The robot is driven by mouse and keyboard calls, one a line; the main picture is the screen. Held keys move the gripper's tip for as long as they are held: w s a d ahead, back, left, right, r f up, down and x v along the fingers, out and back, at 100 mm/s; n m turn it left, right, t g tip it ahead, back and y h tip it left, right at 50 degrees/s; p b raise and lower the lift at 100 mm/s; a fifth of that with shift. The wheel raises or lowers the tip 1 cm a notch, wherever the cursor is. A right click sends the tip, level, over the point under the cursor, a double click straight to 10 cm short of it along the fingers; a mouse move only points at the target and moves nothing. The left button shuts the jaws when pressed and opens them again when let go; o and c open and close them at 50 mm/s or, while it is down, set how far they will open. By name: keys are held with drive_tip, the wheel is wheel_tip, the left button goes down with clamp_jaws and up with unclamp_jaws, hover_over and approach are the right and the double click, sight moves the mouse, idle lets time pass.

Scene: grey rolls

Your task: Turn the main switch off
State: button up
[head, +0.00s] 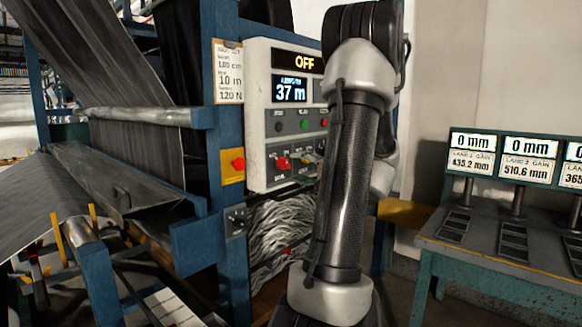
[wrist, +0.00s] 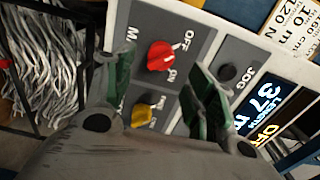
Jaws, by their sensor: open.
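The main switch is a red rotary knob (wrist: 160,56) on a dark plate of the control panel, with OFF and ON lettering beside it in the wrist view. A pale mark shows on its right side; I cannot tell which label it points to. In the head view a red knob (head: 283,163) shows low on the panel. My gripper (wrist: 161,66) is open, with one green-padded finger left of the red knob and the other right of it. No contact with the knob is visible. In the head view my arm hides the gripper.
A yellow knob (wrist: 143,114) sits just below the red one, close to the fingers. A dark JOG button (wrist: 228,72) is to the right. The panel display (head: 296,61) reads OFF, and the one below (head: 290,89) reads 37 m. White strands (wrist: 45,60) hang at left.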

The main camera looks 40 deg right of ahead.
drive_tip(key=s, duration=0.6)
drive_tip(key=shift+s+d, duration=0.2)
drive_tip(key=shift+s, duration=0.15)
drive_tip(key=s+a+f+n+g+y, duration=0.2)
drive_tip(key=s+a+f+g, duration=0.4)
drive_tip(key=a+g, duration=0.15)
drive_tip(key=s+a+f+n+g+y, duration=0.1)
drive_tip(key=s+a+f+g, duration=0.55)
drive_tip(key=a, duration=0.25)
drive_tip(key=w+a+r+n+h, duration=0.1)
drive_tip(key=a+r+n+h, duration=0.1)
drive_tip(key=a+n, duration=0.3)
drive_tip(key=w+a+r+n+h, duration=0.1)
drive_tip(key=a+r+n+h, duration=0.1)
drive_tip(key=a+r+n, duration=0.3)
drive_tip(key=a+n, duration=0.1)
drive_tip(key=n, duration=0.3)
drive_tip(key=shift+w+a+r, duration=0.15)
drive_tip(key=shift+a+r, duration=0.15)
